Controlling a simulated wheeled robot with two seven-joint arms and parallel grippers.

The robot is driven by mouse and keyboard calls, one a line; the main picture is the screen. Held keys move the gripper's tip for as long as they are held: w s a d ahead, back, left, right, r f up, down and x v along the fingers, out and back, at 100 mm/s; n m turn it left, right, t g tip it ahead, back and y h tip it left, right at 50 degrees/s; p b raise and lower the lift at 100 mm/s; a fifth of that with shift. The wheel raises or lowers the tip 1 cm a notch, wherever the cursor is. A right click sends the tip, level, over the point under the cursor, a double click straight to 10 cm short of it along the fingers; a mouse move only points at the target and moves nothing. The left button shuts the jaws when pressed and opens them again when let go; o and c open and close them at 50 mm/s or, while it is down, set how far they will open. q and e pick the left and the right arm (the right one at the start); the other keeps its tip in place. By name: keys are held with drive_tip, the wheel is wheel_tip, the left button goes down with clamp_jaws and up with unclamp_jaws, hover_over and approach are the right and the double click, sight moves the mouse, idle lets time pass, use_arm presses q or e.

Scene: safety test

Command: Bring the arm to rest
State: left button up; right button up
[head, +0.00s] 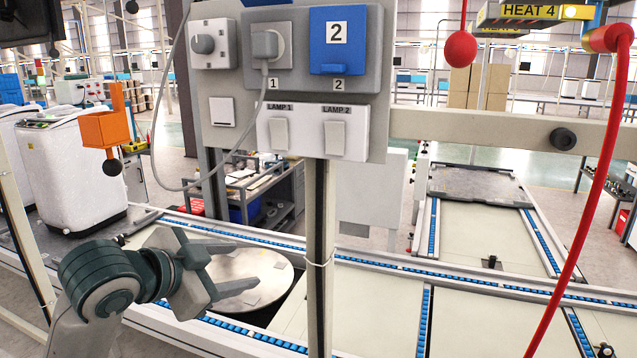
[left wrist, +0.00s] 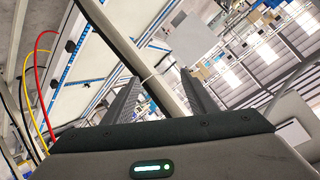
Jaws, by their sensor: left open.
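My left gripper (head: 234,268) is in the lower left of the head view, in front of a round metal plate on the conveyor line. Its two fingers are spread apart with nothing between them. In the left wrist view the fingers of my left gripper (left wrist: 160,98) show as two dark ridged jaws set apart. A grey post crosses behind them in that view. My right gripper is in neither view.
A red cable (head: 588,210) hangs at right. An orange holder (head: 106,128) is at left. The round plate (head: 245,278) lies behind the gripper.

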use_arm(q)
drive_tip(key=s+a+f+n+g+y, duration=0.1)
drive_tip(key=s+f+n+g, duration=0.3)
drive_tip(key=f, duration=0.9)
drive_tip(key=s+a+f+n+t+y, duration=0.15)
drive_tip(key=s+f, duration=0.45)
drive_tip(key=f, duration=0.8)
drive_tip(key=s+a+f+n+g+y, duration=0.2)
drive_tip(key=s+a+f+n+g, duration=0.1)
drive_tip(key=s+f, duration=0.8)
drive_tip(key=s+a+f+n+g+y, duration=0.1)
drive_tip(key=s+a+f+n+g, duration=0.15)
drive_tip(key=s+f, duration=0.8)
drive_tip(key=s+f+g+b, duration=0.1)
drive_tip(key=s+f, duration=0.1)
drive_tip(key=f, duration=1.1)
drive_tip(key=s+f, duration=0.3)
drive_tip(key=f, duration=1)
drive_tip(key=s+a+f+g+b, duration=0.1)
drive_tip(key=s+a+f, duration=0.2)
drive_tip(key=s+f, duration=1.4)
drive_tip(key=shift+s+f+m, duration=0.3)
drive_tip(key=shift+f+m, duration=0.1)
drive_tip(key=shift+f, duration=0.3)
